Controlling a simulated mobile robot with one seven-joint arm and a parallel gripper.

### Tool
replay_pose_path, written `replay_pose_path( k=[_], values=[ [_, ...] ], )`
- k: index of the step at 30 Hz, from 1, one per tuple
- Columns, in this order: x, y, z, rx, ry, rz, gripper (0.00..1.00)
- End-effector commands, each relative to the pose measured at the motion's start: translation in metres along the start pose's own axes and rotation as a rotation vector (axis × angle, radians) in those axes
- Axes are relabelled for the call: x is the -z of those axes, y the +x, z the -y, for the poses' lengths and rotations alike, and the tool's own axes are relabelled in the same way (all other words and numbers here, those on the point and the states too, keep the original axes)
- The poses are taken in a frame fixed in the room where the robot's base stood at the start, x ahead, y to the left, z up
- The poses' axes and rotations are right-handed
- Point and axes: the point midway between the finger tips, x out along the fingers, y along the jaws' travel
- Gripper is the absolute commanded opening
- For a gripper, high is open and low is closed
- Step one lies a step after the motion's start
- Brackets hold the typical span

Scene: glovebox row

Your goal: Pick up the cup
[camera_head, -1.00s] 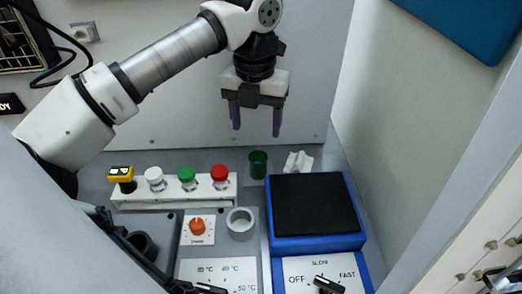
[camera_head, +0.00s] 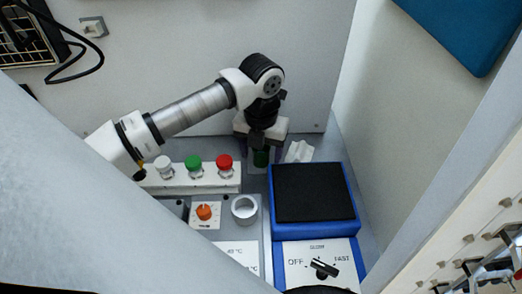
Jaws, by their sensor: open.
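A small dark green cup (camera_head: 261,158) stands on the grey bench near the back wall, right of the red button. My gripper (camera_head: 260,146) is pointing down right at the cup, its body hiding the cup's upper part. The jaws are open. The fingertips are hard to make out, so I cannot tell whether they touch the cup or stand just around it.
A white crumpled-looking piece (camera_head: 298,151) lies close to the right of the cup. A button box with white, green and red buttons (camera_head: 192,180) is at the left. A grey ring-shaped holder (camera_head: 244,210) and a blue device with a black top (camera_head: 314,193) stand in front.

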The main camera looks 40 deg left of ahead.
Motion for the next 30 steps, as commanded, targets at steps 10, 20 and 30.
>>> replay_pose_path(
  k=[10,20,30],
  values=[
    [0.0,0.0013,-0.0002,0.0,0.0,0.0,0.48],
    [-0.0001,0.001,-0.0002,0.0,0.0,0.0,0.15],
    [-0.003,-0.0006,0.0007,-0.001,0.001,0.001,0.15]
  ],
)
